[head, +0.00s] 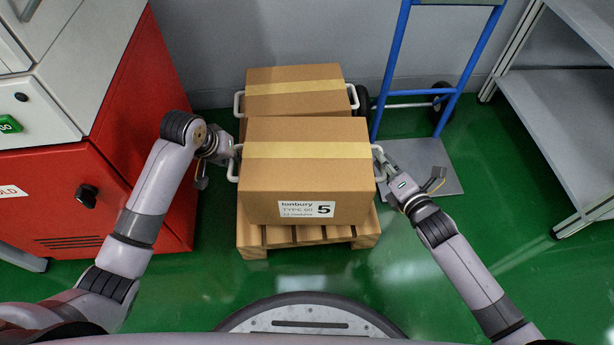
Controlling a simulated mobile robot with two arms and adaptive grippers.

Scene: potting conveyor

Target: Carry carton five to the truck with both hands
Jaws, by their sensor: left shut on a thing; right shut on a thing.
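Carton five (300,175) is a brown cardboard box with a yellow tape band, a white label reading "5" and white handles at both sides. It is in the middle of the head view, above or on a wooden pallet (310,236); I cannot tell whether it touches the pallet. My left gripper (233,160) is shut on its left handle (232,169). My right gripper (384,170) is shut on its right handle (379,156). The truck (392,60), a blue-framed hand truck with a grey toe plate (430,162), stands behind to the right.
A second taped carton (292,88) with white handles is behind carton five. A red and white cabinet (130,130) stands close on the left. A grey shelf rack (560,110) is on the right. Green floor (480,215) is open at front right.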

